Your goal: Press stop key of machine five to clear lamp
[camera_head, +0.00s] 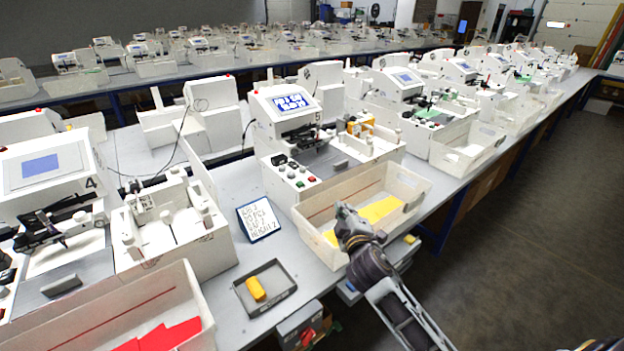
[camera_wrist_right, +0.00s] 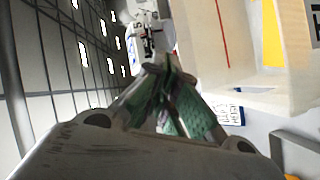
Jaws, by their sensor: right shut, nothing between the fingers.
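Machine five (camera_head: 285,130) is a white plotter with a lit blue screen (camera_head: 293,102) and a "5" on its front. Its sloped key panel (camera_head: 296,172) carries dark keys, a green key (camera_head: 300,184) and a red key (camera_head: 311,179); their labels are too small to read. I cannot tell which part is the lamp. My right gripper (camera_head: 345,212) is shut and empty over the front of the bin before machine five, right of and nearer than the keys. In the right wrist view its fingertips (camera_wrist_right: 167,72) meet, with a machine beyond. My left gripper is not in view.
A white bin (camera_head: 312,234) with yellow sheets (camera_head: 378,210) stands before machine five. Machine four (camera_head: 45,180) stands further left.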

